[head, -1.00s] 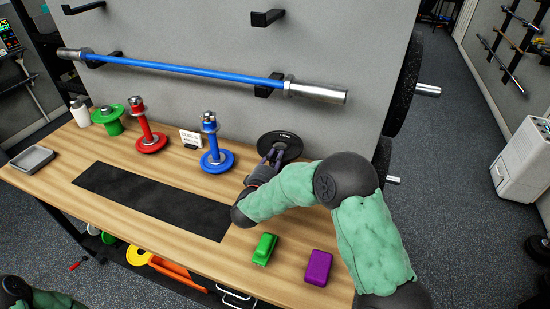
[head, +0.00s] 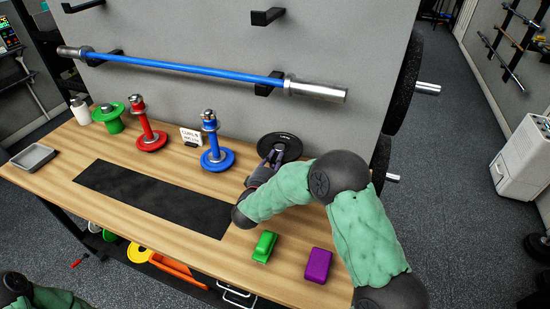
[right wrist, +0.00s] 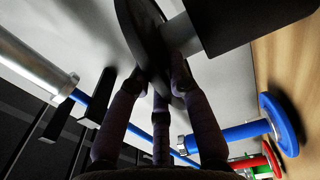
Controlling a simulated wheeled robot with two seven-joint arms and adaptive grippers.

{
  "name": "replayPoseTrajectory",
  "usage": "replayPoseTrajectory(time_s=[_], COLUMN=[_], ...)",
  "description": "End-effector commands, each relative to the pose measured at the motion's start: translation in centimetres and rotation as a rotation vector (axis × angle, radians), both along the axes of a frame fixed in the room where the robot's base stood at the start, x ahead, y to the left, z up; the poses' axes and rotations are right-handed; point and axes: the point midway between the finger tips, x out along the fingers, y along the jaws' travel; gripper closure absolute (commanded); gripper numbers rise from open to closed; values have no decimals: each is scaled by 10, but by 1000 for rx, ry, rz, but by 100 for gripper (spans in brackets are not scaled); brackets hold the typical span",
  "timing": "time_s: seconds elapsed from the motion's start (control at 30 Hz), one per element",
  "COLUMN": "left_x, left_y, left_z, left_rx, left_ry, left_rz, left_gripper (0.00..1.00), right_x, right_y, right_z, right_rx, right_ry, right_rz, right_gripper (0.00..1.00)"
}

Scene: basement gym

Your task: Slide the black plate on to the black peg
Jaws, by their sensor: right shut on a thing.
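The black plate (head: 287,149) is at the back right of the bench, beside the blue peg. My right gripper (head: 269,164) is shut on its near edge. In the right wrist view the fingers (right wrist: 160,82) meet at the rim of the dark plate (right wrist: 143,35). A grey shaft with a thick black part (right wrist: 235,22), apparently the black peg, shows right beside the plate there. In the head view the plate and my arm hide that peg. I cannot tell whether the shaft passes through the plate's hole. My left gripper is not in view.
The blue peg (head: 209,122), red peg (head: 145,125) and green peg (head: 112,126) stand to the left, with a small white sign (head: 191,136). A blue barbell (head: 190,68) hangs behind. Green (head: 264,247) and purple (head: 318,265) blocks lie in front. The black mat (head: 150,198) is bare.

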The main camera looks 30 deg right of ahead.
Motion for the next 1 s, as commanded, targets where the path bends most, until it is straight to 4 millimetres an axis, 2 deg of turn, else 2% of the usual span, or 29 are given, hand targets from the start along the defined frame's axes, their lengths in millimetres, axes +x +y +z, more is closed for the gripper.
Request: replayPoseTrajectory(time_s=[0.03,1.0], left_x=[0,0], left_y=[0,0], left_z=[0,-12], left_rx=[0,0], left_ry=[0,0], left_rz=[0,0], left_gripper=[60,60], right_x=[1,1], right_y=[-1,-1], right_z=[4,-23], right_rx=[-4,-4], right_ry=[-12,-13], right_rz=[-2,-2], right_gripper=[100,100])
